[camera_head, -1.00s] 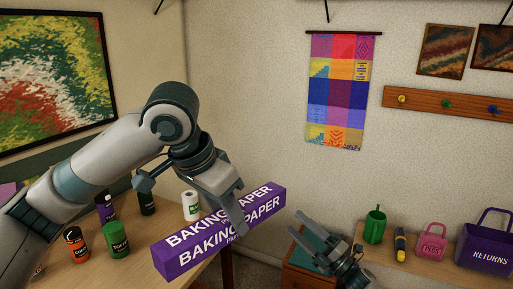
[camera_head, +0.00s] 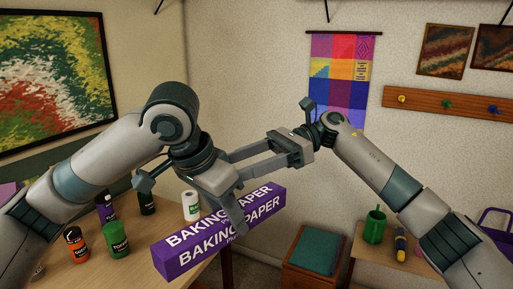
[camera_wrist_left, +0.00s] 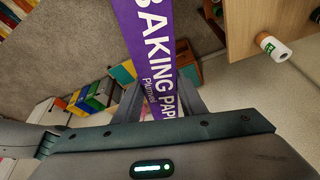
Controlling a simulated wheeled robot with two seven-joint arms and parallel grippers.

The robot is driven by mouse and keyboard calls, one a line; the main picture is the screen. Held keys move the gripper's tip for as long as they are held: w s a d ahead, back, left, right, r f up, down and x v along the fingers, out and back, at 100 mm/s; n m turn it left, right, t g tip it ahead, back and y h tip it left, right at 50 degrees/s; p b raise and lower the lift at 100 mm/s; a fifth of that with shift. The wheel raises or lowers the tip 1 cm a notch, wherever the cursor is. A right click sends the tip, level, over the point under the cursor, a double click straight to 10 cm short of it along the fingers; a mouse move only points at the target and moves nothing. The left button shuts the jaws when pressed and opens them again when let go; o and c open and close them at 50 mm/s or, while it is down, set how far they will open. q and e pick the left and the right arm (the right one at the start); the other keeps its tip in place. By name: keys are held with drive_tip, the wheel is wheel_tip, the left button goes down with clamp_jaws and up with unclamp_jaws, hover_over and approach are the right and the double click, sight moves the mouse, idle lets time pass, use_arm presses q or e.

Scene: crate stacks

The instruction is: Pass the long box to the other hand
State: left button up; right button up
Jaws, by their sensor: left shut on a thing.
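The long box (camera_head: 218,233), purple with white "BAKING PAPER" lettering, is held in the air, slanting up to the right. My left gripper (camera_head: 238,213) is shut on it near its middle, one finger across the front face. In the left wrist view the box (camera_wrist_left: 150,50) runs up between the fingers. My right gripper (camera_head: 238,166) has its two fingers spread apart with nothing between them. It points left, above the box's right part in the picture and close beside my left gripper. Whether it touches anything I cannot tell.
The wooden table (camera_head: 135,262) at left bears a green can (camera_head: 115,239), an orange-black jar (camera_head: 76,245) and a white roll (camera_head: 191,205). At right are a teal-topped stool (camera_head: 316,250) and a shelf with a green watering can (camera_head: 375,226).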

drive_tip(key=s+a+n+h, duration=0.2)
drive_tip(key=h, duration=0.1)
wheel_tip(320, 180, up, 5)
drive_tip(key=n+t+h, duration=0.3)
drive_tip(key=t+h, duration=0.4)
drive_tip(key=h, duration=0.4)
hover_over(257, 197)
drive_tip(key=shift+f, duration=0.2)
wheel_tip(257, 197, down, 12)
drive_tip(key=shift+r, duration=0.2)
